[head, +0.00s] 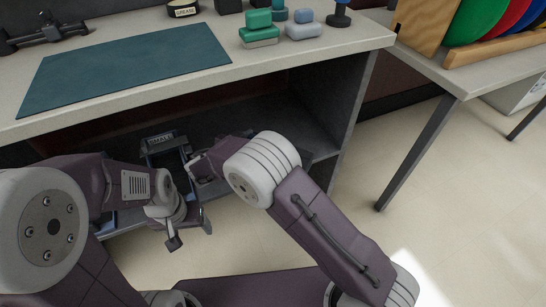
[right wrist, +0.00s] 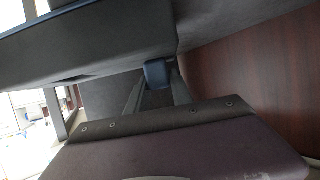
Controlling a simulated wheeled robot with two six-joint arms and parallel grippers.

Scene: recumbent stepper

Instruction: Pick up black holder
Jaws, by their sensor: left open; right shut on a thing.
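A black holder (head: 160,141) with a pale label on its top edge sits in the dark open space under the workbench, left of centre in the head view. My right gripper (head: 197,166) reaches in from the right and is shut at the holder's right side. The exact contact is small and partly hidden. In the right wrist view, a large dark surface (right wrist: 90,45) fills the upper left, with a small blue piece (right wrist: 157,73) below it. My left gripper (head: 190,222) is open, just below and in front of the holder.
The workbench (head: 340,40) carries a teal mat (head: 125,68), green blocks (head: 259,28) and grey-blue blocks (head: 304,27). Its right side panel (head: 345,115) stands beside my right arm. A second table (head: 480,72) holds coloured discs (head: 480,20).

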